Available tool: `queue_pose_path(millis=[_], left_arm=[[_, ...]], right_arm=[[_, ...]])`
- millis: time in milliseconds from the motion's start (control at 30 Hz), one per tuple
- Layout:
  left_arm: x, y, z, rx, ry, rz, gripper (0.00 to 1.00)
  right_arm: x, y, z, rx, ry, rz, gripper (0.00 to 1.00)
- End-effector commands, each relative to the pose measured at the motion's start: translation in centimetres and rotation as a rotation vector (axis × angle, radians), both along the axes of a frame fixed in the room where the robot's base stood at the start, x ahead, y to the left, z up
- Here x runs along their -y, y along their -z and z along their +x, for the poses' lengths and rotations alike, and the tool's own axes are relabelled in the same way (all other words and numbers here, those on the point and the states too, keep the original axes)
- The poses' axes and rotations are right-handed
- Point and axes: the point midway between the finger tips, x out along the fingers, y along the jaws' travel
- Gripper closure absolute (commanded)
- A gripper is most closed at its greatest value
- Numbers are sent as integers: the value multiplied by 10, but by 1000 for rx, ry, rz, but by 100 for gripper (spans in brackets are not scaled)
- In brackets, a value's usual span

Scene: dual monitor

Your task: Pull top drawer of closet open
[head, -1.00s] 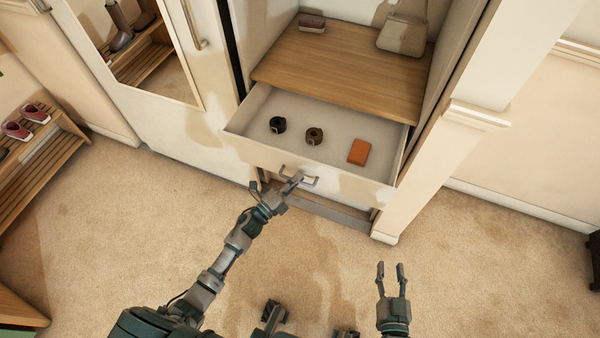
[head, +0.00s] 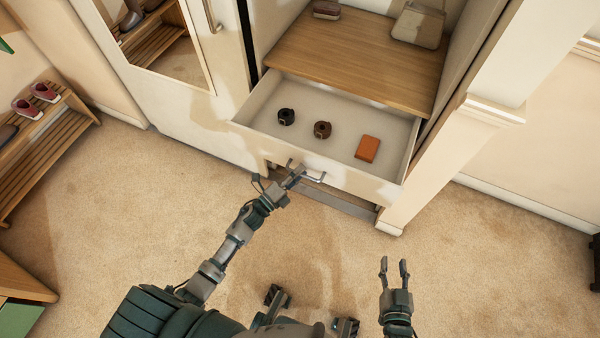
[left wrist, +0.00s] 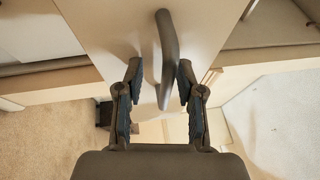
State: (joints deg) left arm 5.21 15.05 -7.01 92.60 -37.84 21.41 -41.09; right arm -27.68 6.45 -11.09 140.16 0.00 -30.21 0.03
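The closet's top drawer (head: 268,147) is pulled out in the head view, below a wooden shelf. Its front carries a metal bar handle (head: 314,177), which also shows in the left wrist view (left wrist: 168,45). My left gripper (head: 296,172) is at the left part of this handle. In the left wrist view its two fingers (left wrist: 159,85) are apart, with the handle between them, nearer the right finger; contact is unclear. My right gripper (head: 394,266) is open and empty above the carpet, to the right and away from the drawer.
The drawer holds a black coil (head: 286,117), a brown coil (head: 322,129) and an orange box (head: 367,148). A handbag (head: 418,27) stands on the wooden shelf (head: 350,65). A shoe rack (head: 40,150) is at left.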

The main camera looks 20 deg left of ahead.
Motion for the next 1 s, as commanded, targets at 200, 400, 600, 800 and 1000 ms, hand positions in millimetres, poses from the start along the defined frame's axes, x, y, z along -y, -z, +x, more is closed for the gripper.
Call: queue_pose_path(millis=[200, 400, 600, 800, 1000], left_arm=[[1, -1, -6, 3, 3, 2, 63], [-16, 8, -39, -2, 2, -1, 63], [-38, 16, -78, -3, 1, -3, 63], [-51, 21, -101, -3, 0, -3, 63], [-53, 22, -107, 0, 1, -3, 63]], right_arm=[[-1, -1, -1, 1, -3, 4, 60], [-1, -1, -1, 2, -2, 2, 60], [-2, -1, -1, 1, -2, 1, 60], [-1, -1, -1, 1, -2, 2, 60], [0, -1, 0, 1, -2, 3, 60]])
